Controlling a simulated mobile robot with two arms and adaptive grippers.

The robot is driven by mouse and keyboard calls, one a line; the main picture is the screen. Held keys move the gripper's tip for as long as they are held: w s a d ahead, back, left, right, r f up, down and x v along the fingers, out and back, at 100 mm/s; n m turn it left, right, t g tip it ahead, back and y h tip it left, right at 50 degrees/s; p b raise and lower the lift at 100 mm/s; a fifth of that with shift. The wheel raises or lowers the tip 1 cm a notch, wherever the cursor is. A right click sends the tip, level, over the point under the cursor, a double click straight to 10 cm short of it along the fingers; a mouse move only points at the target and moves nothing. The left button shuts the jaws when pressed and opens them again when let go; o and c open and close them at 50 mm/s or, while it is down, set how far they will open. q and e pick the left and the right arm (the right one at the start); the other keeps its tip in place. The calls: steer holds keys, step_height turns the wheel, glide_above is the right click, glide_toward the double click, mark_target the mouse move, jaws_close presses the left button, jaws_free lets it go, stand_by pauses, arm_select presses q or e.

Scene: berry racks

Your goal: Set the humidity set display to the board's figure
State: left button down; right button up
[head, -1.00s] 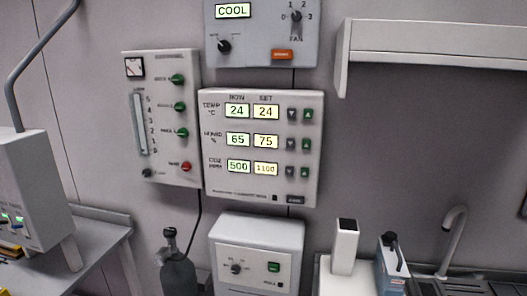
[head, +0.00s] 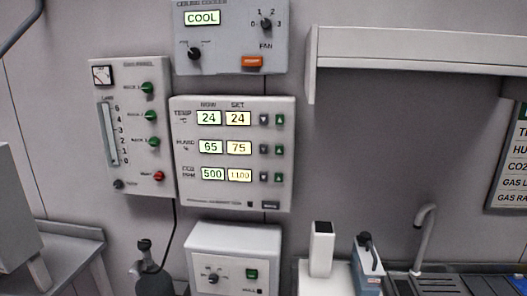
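The wall control panel (head: 232,190) hangs in the middle of the head view, with a NOW column and a SET column. The humidity set display (head: 239,148) reads 75, and the humidity now display (head: 210,147) reads 65. To its right are a dark down button (head: 263,149) and a green up button (head: 280,149). The temperature row reads 24 and 24; the CO2 row reads 500 and 1100. A board (head: 512,160) is cut off at the right edge; its row labels partly show, but its figures are out of view. Neither gripper shows.
A cooler panel (head: 232,60) reading COOL hangs above, and a gauge panel (head: 130,170) hangs to the left. Below are a white box (head: 232,240), a dark bottle (head: 152,280) and a sink tap (head: 424,235). A shelf (head: 410,50) juts out at upper right.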

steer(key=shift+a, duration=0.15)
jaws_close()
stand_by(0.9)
